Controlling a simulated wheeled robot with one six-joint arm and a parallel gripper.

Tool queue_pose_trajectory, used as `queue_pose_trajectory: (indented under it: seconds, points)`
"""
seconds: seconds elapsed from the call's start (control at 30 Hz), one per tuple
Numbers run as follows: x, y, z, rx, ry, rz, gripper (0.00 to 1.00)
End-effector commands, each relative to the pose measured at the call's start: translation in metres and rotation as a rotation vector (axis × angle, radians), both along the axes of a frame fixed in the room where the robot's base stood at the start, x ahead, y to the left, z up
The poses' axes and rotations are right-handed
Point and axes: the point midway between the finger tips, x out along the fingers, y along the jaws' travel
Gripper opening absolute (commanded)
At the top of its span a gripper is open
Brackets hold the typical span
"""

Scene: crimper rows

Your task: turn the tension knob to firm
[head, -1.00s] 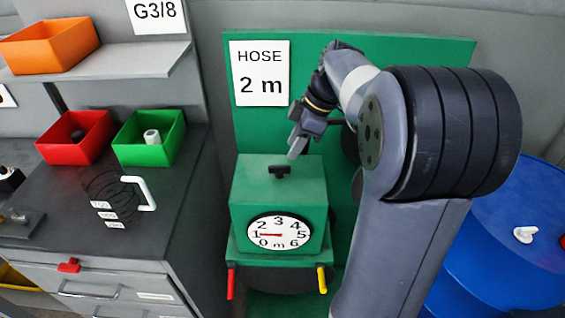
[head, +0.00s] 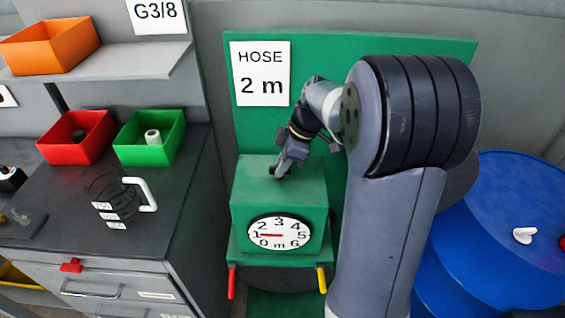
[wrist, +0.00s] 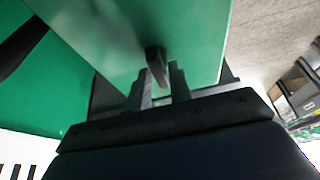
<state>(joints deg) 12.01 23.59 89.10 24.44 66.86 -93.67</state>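The green machine (head: 240,215) has a black T-shaped knob on its top face, which I take for the tension knob. My gripper (head: 277,176) points down at this knob and hides most of it in the head view. In the wrist view the dark knob (wrist: 155,63) shows just beyond and between the two fingers of my gripper (wrist: 158,82). The fingers stand apart with the knob's bar at the gap. I cannot tell whether they press on it. No marks for the knob's setting are readable.
The machine's front dial (head: 279,232) has a red needle near 1. A red lever (head: 231,283) and a yellow lever (head: 322,279) hang below. A "HOSE 2 m" sign (head: 262,73) is behind. A blue drum (head: 500,240) stands right, a dark bench (head: 60,195) left.

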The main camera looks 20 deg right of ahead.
Motion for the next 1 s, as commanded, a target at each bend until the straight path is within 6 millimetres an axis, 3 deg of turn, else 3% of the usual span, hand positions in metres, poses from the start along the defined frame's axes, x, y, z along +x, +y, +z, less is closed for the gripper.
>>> queue_pose_trajectory:
  seconds: [0.23, 0.67, 1.0]
  points:
    - [0.0001, -0.0001, 0.0003, 0.000, 0.000, 0.000, 0.00]
    - [-0.0003, 0.0000, -0.0008, -0.001, -0.002, -0.043, 0.00]
    - [-0.0017, 0.0007, -0.0024, -0.001, -0.004, -0.270, 0.00]
